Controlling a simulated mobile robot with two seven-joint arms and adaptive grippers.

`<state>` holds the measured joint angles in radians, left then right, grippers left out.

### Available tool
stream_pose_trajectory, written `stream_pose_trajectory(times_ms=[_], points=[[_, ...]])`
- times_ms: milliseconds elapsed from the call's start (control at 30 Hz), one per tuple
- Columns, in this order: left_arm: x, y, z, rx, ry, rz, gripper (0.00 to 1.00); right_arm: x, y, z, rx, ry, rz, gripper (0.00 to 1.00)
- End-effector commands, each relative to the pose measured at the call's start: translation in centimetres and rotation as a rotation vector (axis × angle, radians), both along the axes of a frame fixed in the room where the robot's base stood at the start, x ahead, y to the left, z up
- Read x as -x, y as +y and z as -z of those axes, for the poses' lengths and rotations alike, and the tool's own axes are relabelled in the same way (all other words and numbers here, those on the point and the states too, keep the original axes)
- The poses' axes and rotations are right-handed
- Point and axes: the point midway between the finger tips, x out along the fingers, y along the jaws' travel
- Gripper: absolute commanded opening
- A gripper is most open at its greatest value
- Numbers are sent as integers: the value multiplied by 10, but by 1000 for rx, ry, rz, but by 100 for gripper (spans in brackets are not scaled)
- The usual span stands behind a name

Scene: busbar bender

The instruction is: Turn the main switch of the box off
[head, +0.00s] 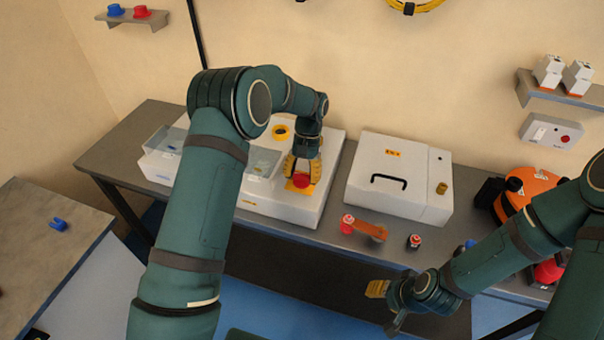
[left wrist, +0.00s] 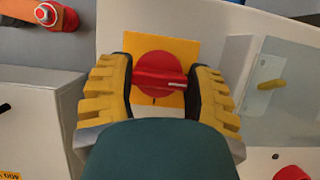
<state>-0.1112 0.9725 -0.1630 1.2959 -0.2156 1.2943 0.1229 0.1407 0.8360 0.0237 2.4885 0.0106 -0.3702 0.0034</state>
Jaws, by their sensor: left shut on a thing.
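The main switch, a round red knob with a raised grip bar, shows in the left wrist view (left wrist: 160,72) on a yellow plate (left wrist: 185,50). It also shows in the head view (head: 301,181) on the front part of the white box (head: 283,208). Its bar lies across the left wrist picture, with a white mark at the right end. My left gripper (head: 301,168) reaches down over the switch, its yellow-padded fingers shut on the knob from both sides (left wrist: 160,88). My right gripper (head: 378,289) hangs in front of the bench, away from the box; its jaw gap is unclear.
A second white box (head: 405,160) with a black handle stands to the right. An orange-handled tool (head: 367,229) and a small dark-and-red part (head: 413,242) lie near the bench's front edge. Clear covers (head: 262,163) stand left of the switch. An orange-and-black machine (head: 527,187) stands at right.

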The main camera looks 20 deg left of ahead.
Motion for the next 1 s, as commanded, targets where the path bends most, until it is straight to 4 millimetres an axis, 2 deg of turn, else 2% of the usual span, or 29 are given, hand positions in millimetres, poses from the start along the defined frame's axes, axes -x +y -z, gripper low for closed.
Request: stream_pose_trajectory(times_ms=[533,567,600,633,1000], points=[[0,0,0,0,-2,-24,18,0,0,0,0,0,0,47],[0,0,0,0,-2,-24,67,0,0,0,0,0,0,47],[0,0,0,0,-2,-24,81,0,0,0,0,0,0,47],[0,0,0,0,-2,-24,87,0,0,0,0,0,0,47],[0,0,0,0,-1,-19,87,0,0,0,0,0,0,47]])
